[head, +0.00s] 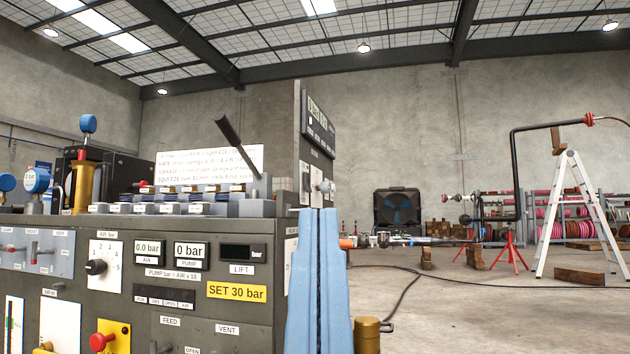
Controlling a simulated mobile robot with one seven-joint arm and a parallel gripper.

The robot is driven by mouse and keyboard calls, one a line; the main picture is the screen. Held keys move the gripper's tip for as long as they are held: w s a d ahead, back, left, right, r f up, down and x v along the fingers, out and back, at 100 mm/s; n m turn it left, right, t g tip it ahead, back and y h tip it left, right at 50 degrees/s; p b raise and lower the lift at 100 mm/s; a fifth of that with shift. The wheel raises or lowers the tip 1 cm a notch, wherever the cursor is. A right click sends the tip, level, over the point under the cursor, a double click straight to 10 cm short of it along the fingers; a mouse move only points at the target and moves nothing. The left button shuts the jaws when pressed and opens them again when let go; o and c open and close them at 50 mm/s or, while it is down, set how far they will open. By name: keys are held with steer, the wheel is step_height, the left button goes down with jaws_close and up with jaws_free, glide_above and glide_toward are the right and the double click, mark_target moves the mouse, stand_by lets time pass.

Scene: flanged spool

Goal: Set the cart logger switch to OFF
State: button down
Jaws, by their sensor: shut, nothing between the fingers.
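The cart (180,290) fills the lower left, with a dark grey front panel of displays, knobs and labels. An upright panel (313,150) rises at its right end, seen at a steep angle, with a display, dark buttons and a small pale knob or switch (326,186). I cannot read a logger label on anything, so I cannot tell which control is the logger switch or how it is set. My gripper (319,211), two light blue fingers pointing up, is shut and empty. It appears in front of the cart's right end, below the upright panel, and hides part of it.
A black lever (238,146) slants up above the cart's valve bank. A red knob (101,342) and a black rotary knob (96,267) sit on the front. A brass fitting (368,335) is right of my gripper. Farther right are open floor, a ladder (575,210) and red stands.

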step_height(320, 180, up, 31)
steer(key=p, duration=2.9)
steer(key=shift+p, duration=0.3)
steer(key=shift+f, duration=0.1)
steer(key=shift+a, duration=0.1)
